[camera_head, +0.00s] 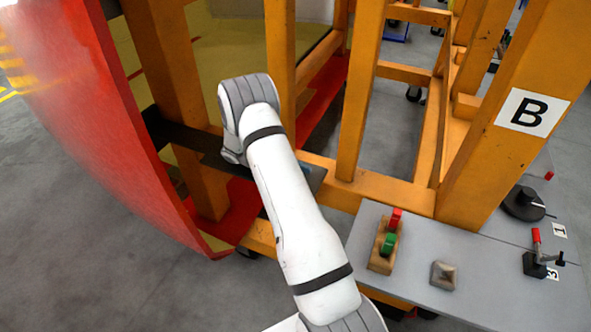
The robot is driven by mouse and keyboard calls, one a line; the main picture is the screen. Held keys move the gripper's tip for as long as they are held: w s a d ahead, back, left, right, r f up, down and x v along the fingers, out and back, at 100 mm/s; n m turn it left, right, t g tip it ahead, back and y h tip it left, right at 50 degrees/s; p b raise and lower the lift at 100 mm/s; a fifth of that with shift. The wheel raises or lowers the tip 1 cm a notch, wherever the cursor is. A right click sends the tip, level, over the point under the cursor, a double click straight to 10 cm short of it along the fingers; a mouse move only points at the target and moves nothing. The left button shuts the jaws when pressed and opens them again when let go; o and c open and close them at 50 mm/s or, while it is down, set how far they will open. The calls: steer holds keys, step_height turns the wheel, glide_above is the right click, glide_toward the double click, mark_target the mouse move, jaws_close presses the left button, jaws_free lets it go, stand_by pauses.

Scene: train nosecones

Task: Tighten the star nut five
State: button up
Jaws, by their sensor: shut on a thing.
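My white arm reaches up from the bottom of the head view to the orange frame (355,90), beside the large red curved nosecone panel (75,90). Its far grey joint bends down at a dark bracket (185,140) between the panel and the frame. My gripper is hidden behind the arm, so I cannot see its jaws or what they touch. I cannot make out star nut five or any other star nut.
A grey worktop (410,275) at right holds a wooden block with red and green pieces (388,243), a small grey block (444,275), a red-handled clamp (536,258) and a black round device (523,204). A post bears a "B" sign (532,112). Lower-left floor is clear.

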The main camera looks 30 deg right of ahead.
stand_by(0.3)
steer(key=o, duration=0.9)
steer(key=shift+o, duration=0.5)
steer(key=shift+r, duration=0.1)
